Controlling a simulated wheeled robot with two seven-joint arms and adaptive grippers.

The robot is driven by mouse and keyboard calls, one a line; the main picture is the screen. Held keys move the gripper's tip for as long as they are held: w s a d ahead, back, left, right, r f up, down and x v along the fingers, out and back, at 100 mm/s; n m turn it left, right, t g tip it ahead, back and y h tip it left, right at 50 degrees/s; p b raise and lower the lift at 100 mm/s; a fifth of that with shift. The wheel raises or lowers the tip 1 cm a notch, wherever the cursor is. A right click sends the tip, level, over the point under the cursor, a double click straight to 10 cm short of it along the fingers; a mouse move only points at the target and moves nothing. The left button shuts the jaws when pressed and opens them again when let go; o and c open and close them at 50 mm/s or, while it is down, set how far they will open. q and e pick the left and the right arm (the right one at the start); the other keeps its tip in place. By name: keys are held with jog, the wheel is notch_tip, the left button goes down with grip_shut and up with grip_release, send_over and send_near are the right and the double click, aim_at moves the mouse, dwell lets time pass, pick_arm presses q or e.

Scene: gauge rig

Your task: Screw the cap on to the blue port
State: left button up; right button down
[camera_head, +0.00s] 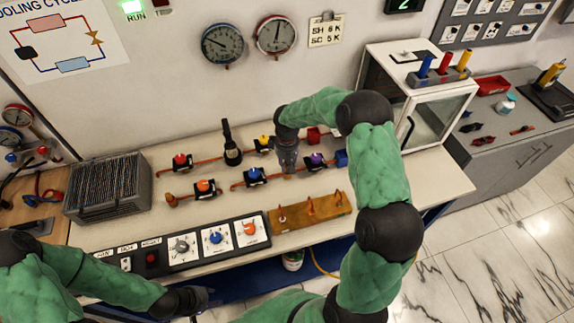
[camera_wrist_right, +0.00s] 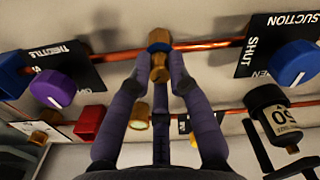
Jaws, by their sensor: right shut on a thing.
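The blue port, a brass fitting with a blue ring (camera_wrist_right: 159,47), stands on the copper pipe at the top middle of the right wrist view. A brass cap (camera_wrist_right: 160,71) is in line with it, touching or very close; I cannot tell whether the threads are engaged. My right gripper (camera_wrist_right: 162,64) is shut on the cap, one finger on each side. In the head view my right gripper (camera_head: 288,168) reaches down to the front pipe between the blue and purple valves and hides most of the port. My left gripper (camera_head: 188,299) is at the bottom left, its jaws unclear.
A purple valve knob (camera_wrist_right: 52,88) and a blue suction knob (camera_wrist_right: 293,63) flank the port. A black cylinder (camera_wrist_right: 270,115) is close at the right. A wooden block (camera_head: 311,211) and a control panel (camera_head: 170,243) lie along the bench front.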

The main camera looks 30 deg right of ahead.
jog(key=shift+m+b, duration=0.75)
jog(key=shift+m, duration=1.25)
jog(key=shift+f+m+b, duration=0.1)
jog(key=shift+m+b, duration=0.35)
jog(key=shift+m, duration=0.35)
jog(key=m+b, duration=0.1)
jog(key=m, duration=0.2)
jog(key=shift+m, duration=0.4)
jog(key=shift+m+b, duration=0.45)
jog(key=shift+m, duration=0.25)
jog(key=m+b, duration=0.1)
jog(key=m, duration=0.2)
jog(key=shift+m, duration=0.4)
